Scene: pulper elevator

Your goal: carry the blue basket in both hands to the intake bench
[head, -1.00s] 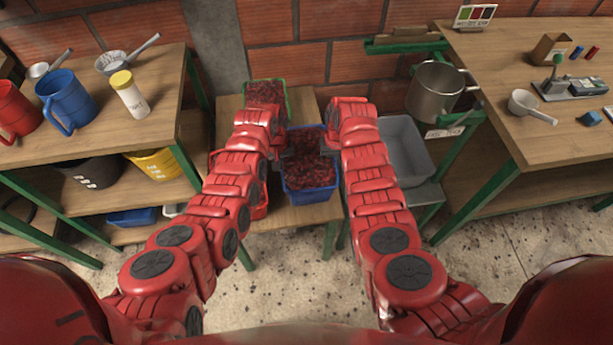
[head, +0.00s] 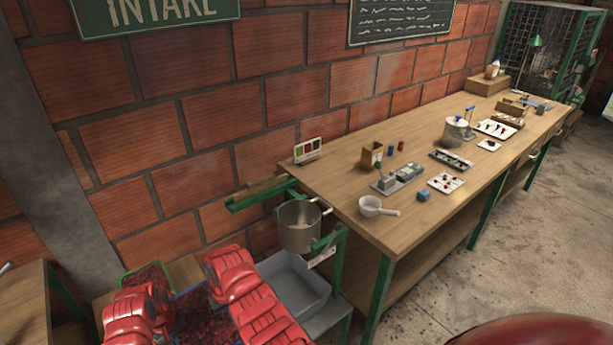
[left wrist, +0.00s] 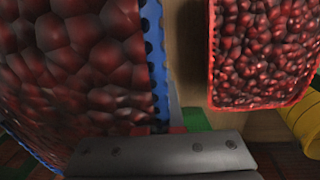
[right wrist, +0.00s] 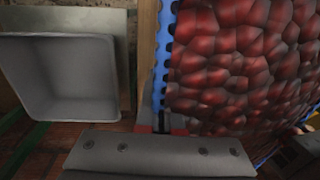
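The blue basket (head: 190,291), full of dark red cherries, shows between my two hands at the bottom left of the head view. Its blue wall runs down the middle of the left wrist view (left wrist: 155,55) and the right wrist view (right wrist: 164,60). My left gripper (left wrist: 165,125) is shut on one side wall. My right gripper (right wrist: 160,125) is shut on the opposite wall. The fingertips are mostly hidden, and I cannot tell whether the basket is off its stand. The intake bench (head: 415,140) is the long wooden table at right.
A green-rimmed basket (head: 148,278) and a red basket (left wrist: 212,85) stand close beside. A grey tub (head: 293,285) and a steel pot (head: 300,226) sit between the basket and the bench. Tools and trays dot the bench top; floor (head: 530,240) is clear in front.

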